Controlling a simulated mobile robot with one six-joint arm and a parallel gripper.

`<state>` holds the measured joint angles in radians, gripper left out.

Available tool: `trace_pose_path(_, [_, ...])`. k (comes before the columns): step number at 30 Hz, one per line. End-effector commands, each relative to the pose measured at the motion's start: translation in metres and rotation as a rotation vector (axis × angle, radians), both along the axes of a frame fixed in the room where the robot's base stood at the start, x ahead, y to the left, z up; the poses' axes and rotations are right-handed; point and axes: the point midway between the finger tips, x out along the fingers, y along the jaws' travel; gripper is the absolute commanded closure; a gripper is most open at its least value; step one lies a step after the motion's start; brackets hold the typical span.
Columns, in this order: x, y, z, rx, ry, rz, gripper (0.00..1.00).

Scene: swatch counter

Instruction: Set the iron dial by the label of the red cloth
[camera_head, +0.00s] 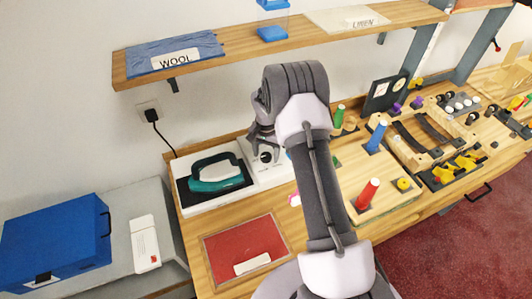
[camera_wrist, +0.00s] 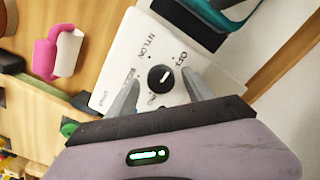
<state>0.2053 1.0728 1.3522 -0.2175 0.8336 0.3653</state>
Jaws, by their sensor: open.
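A red cloth (camera_head: 232,252) lies flat in a frame at the counter's front left. Its white label (camera_head: 252,263) is too small to read. The black round iron dial (camera_wrist: 161,78) sits on a white panel (camera_wrist: 118,62) with printed words around it. NYLON and OFF are readable; other words are partly hidden or blurred. A light mark on the dial seems to face OFF. My gripper (camera_wrist: 160,84) is open, one finger on each side of the dial; I cannot tell whether they touch it. In the head view my gripper (camera_head: 265,148) is over the panel.
A teal iron (camera_head: 216,175) stands on its pad left of the panel. A shelf (camera_head: 250,50) above holds cloths labelled WOOL (camera_head: 150,52) and LINEN (camera_head: 345,18). A blue box (camera_head: 55,240) is at the left. Pegs and boards fill the right.

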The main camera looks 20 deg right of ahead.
Motion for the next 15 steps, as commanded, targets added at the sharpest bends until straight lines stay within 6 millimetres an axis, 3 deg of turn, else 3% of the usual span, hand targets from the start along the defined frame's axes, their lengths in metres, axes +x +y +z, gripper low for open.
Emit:
trace_pose_path(3, [-0.0001,0.0001,0.0005,0.000,0.000,0.000,0.41])
trace_pose_path(12, [0.0000,0.0001,0.0009,0.000,0.000,0.000,1.00])
trace_pose_path(15, [0.0000,0.0001,0.0010,0.000,0.000,0.002,1.00])
